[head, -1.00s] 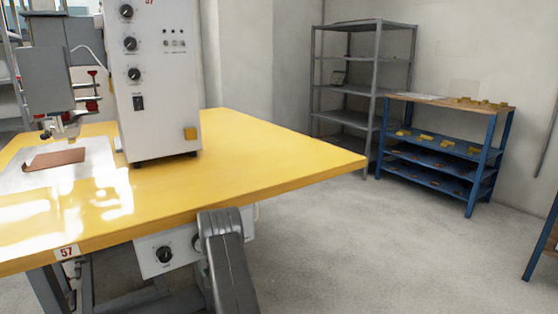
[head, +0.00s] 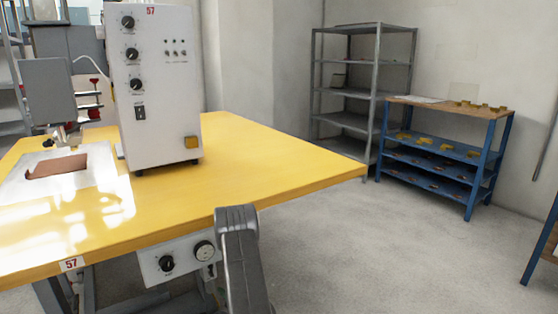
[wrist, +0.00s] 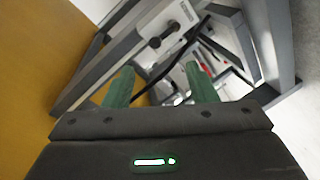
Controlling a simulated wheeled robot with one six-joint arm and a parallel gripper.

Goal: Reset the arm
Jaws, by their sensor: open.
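My gripper (wrist: 162,82) shows in the wrist view with two green fingers set apart and nothing between them. It is open and empty. It faces the underside of the yellow table (wrist: 30,70), with the table's grey frame legs and a white control box beyond the fingers. In the head view my grey arm link stands in front of the table's near edge, and the gripper itself is not visible there.
The yellow table (head: 270,158) carries a white control unit (head: 155,90) and a welding head (head: 48,90) over a brown piece (head: 65,164) on a white plate. A grey shelf (head: 362,88) and a blue rack (head: 440,150) stand at the back right. Floor between is clear.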

